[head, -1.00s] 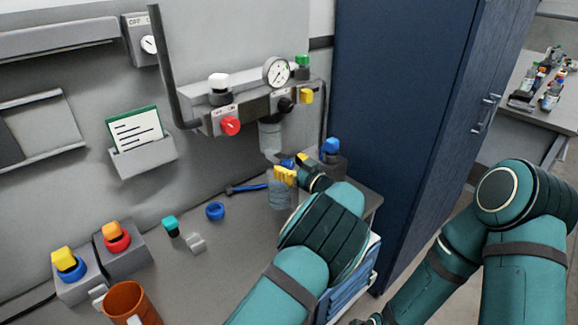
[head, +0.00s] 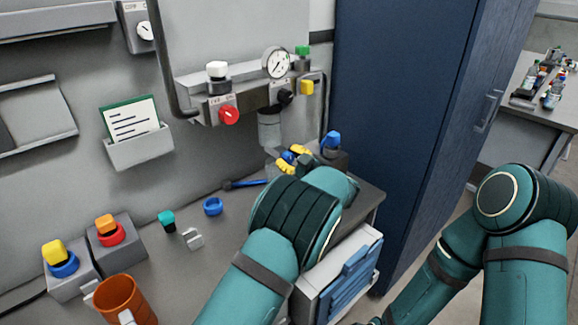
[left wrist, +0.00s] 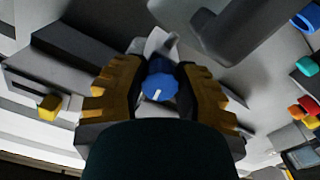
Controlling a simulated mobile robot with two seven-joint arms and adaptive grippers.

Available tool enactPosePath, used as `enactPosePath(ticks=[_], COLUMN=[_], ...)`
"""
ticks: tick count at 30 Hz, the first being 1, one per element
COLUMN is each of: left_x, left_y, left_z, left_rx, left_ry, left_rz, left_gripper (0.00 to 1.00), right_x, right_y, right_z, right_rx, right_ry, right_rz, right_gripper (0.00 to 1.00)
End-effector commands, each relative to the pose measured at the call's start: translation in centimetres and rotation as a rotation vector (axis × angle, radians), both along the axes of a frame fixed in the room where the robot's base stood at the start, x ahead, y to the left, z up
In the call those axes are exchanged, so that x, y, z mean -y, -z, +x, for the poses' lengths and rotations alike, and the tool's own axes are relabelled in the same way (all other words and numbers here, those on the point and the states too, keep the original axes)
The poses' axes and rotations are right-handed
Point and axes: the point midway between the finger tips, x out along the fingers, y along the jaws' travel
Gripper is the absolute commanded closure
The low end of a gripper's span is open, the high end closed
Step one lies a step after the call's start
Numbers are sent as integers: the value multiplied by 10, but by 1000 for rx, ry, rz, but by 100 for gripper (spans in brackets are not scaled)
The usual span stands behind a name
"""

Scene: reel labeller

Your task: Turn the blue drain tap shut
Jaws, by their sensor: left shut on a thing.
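The blue drain tap (left wrist: 159,87) is a round knob with a white mark, seen in the middle of the left wrist view. The yellow fingers of my left gripper (left wrist: 158,92) are on either side of it and shut on it. In the head view, my left gripper (head: 289,160) is low at the end of the bench, below the clear filter bowl (head: 269,128), with a bit of blue (head: 289,157) between its fingers. My left arm hides most of the tap's body there. My right gripper is out of view; only the right arm shows.
Another blue knob (head: 331,140) stands close on the right, beside the dark blue cabinet (head: 400,130). The panel with a red knob (head: 229,115) and gauge (head: 276,63) hangs above. A blue ring (head: 213,206) and an orange mug (head: 122,300) are on the bench.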

Motion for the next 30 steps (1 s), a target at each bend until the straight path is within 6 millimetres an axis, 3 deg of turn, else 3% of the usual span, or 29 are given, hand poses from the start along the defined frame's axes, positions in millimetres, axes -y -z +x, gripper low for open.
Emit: enactPosePath(ticks=[3,13,14,16,30], left_x=[-1,0,0,0,8], left_y=[1,-1,-1,-1,0], left_z=[0,0,0,0,-8], left_rx=[48,60,60,59,59], left_ry=[-1,0,0,0,0], left_rz=[-48,-60,-60,-59,-59], left_gripper=[100,100,60,36,35], right_x=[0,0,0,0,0], right_y=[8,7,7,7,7], right_z=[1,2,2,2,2], right_rx=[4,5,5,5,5], right_ry=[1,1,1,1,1], right_rz=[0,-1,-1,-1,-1], right_gripper=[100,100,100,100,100])
